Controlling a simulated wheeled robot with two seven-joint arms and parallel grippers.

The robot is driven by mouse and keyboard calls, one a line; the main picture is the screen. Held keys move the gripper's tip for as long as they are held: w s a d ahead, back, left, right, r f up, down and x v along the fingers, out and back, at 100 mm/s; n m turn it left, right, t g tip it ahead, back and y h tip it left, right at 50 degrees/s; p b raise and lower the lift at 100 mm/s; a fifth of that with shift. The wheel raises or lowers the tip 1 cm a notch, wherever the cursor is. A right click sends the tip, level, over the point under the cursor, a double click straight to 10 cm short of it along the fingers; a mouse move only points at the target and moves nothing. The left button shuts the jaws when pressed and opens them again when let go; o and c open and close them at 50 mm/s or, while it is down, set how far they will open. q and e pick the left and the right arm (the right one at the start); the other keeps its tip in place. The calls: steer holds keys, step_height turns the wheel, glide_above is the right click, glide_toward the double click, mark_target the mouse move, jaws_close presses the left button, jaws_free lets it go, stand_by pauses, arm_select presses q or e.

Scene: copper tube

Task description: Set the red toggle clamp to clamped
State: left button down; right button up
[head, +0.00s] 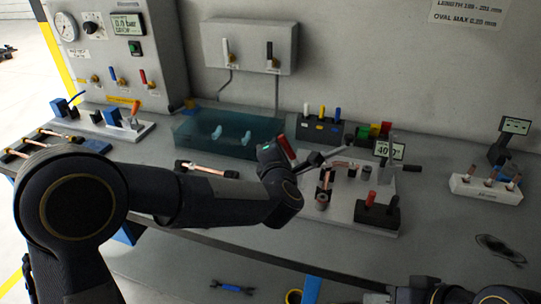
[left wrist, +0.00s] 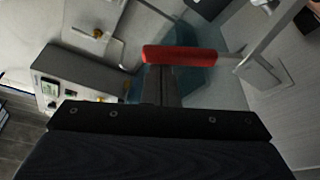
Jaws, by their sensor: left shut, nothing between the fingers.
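The red toggle clamp's handle (head: 287,148) stands up at a tilt at the left side of the pale fixture plate (head: 345,217). In the left wrist view the red handle (left wrist: 180,55) lies across the picture just past my fingertips, with its metal lever running off to the right. My left gripper (left wrist: 160,85) is shut and empty, with its fingers at or very near the handle; I cannot tell if they touch. In the head view my left wrist is just left of and below the handle, and the fingertips are hard to make out.
A copper tube piece (head: 325,181) stands on the fixture plate. A black box with red levers (head: 378,215) is at its front right. A teal translucent tank (head: 225,130) is behind my left arm.

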mark_target(289, 146)
arm_select(q)
steer(key=m, duration=0.1)
steer(key=d, duration=0.1)
steer(key=d+r+m+t+b, duration=0.1)
steer(key=shift+s+m+y, duration=0.3)
steer(key=shift+s+d+r+b, duration=0.2)
steer(key=shift+d+b, duration=0.1)
steer(key=shift+d, duration=0.1)
